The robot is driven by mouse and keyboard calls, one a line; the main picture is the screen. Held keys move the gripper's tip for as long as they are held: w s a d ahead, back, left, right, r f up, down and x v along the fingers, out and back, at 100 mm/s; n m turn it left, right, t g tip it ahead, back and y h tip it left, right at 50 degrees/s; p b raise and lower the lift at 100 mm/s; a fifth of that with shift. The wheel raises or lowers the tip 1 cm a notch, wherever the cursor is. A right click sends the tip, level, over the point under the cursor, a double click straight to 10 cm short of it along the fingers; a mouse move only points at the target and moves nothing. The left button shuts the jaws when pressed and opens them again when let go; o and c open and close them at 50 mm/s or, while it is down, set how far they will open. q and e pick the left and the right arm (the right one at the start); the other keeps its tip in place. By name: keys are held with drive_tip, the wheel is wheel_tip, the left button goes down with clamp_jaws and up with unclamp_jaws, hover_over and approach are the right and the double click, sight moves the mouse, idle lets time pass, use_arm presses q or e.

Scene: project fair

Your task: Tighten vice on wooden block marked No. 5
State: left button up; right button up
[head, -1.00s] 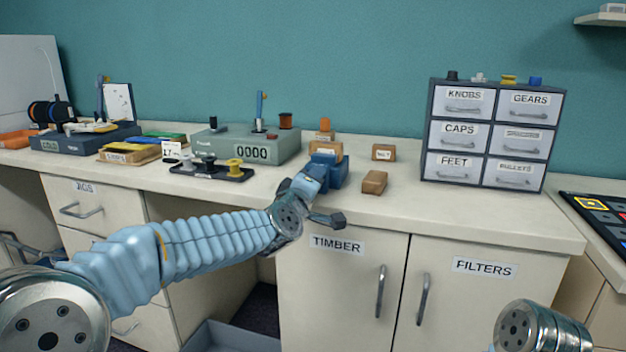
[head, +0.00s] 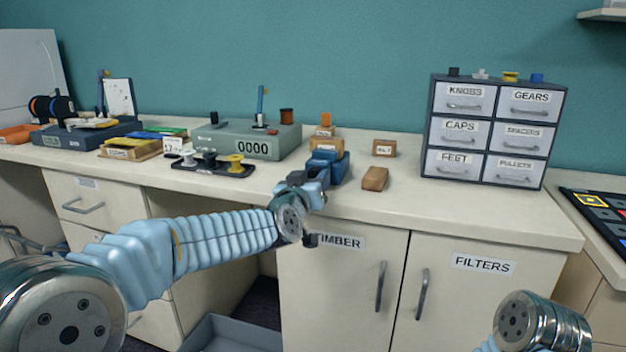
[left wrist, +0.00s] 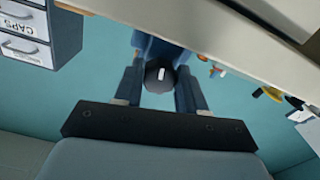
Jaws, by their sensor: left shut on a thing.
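The blue vice (head: 328,168) stands near the counter's front edge, with wooden blocks at its back; the labels there are too small to read, so I cannot tell which is No. 5. My left gripper (head: 317,184) is at the vice's front. In the left wrist view its two fingers (left wrist: 160,88) are shut on the dark round vice knob (left wrist: 160,76), which has a white mark. The blue vice body shows behind the knob. My right gripper is out of view; only part of my right arm shows at the lower right.
A small labelled block (head: 384,148) and a plain wooden block (head: 375,178) lie right of the vice. A grey-green box reading 0000 (head: 250,141) and a dark spool tray (head: 210,167) stand left. The drawer cabinet (head: 494,132) is further right.

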use_arm(q)
drive_tip(key=m, duration=0.4)
drive_tip(key=shift+f+m, duration=0.2)
drive_tip(key=shift+m, duration=0.2)
drive_tip(key=m, duration=0.9)
drive_tip(key=shift+a, duration=0.1)
drive_tip(key=shift+a+r+m+b, duration=0.1)
drive_tip(key=shift+m+b, duration=0.25)
drive_tip(key=shift+m, duration=1.75)
drive_tip(key=o, duration=1)
drive_tip(key=shift+r, duration=0.1)
drive_tip(key=shift+o, duration=0.2)
